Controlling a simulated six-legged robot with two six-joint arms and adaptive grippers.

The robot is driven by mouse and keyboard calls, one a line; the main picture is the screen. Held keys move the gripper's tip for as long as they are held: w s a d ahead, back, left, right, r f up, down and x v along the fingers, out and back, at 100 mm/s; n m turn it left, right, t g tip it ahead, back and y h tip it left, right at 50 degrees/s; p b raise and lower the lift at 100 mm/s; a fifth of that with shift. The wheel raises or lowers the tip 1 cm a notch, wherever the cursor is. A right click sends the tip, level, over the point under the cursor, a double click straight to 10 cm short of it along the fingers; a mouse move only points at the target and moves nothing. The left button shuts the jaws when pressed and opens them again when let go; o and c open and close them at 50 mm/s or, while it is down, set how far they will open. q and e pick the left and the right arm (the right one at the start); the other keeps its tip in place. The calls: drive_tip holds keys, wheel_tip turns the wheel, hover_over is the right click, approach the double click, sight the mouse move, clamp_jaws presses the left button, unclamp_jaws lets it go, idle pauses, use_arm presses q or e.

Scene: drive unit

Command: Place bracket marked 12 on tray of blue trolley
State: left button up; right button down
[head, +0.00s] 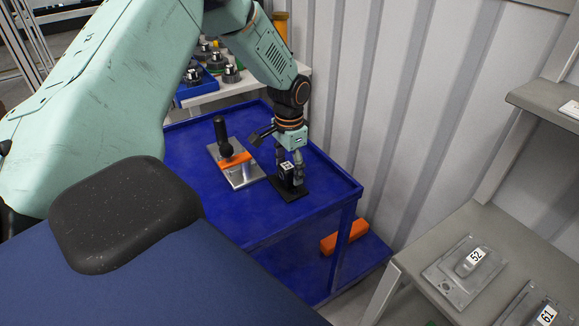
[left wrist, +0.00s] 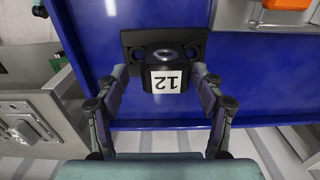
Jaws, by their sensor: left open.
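The black bracket marked 12 (head: 290,190) rests on the top tray of the blue trolley (head: 330,210), near its right end. It also shows in the left wrist view (left wrist: 165,55), its white label facing the camera. My left gripper (head: 289,178) is over the bracket, pointing down. In the left wrist view its open fingers (left wrist: 160,88) stand on either side of the bracket's raised block, with gaps visible at both sides. My right gripper is not in view.
A metal plate with an orange block and black handle (head: 240,172) lies left of the bracket on the tray. An orange block (head: 343,236) is on the lower shelf. A corrugated wall (head: 400,100) stands close behind. Grey shelves at right hold the plate marked 52 (head: 465,270).

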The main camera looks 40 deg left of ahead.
sight(289, 166)
use_arm(q)
drive_tip(key=shift+a, duration=0.2)
drive_tip(key=shift+w+a+r, duration=0.1)
drive_tip(key=shift+r, duration=0.2)
wheel_tip(289, 166, up, 11)
drive_tip(key=p, duration=0.1)
drive_tip(key=shift+d+r, duration=0.2)
drive_tip(key=shift+d, duration=0.15)
drive_tip(key=shift+a+f, duration=0.1)
drive_tip(key=shift+a, duration=0.1)
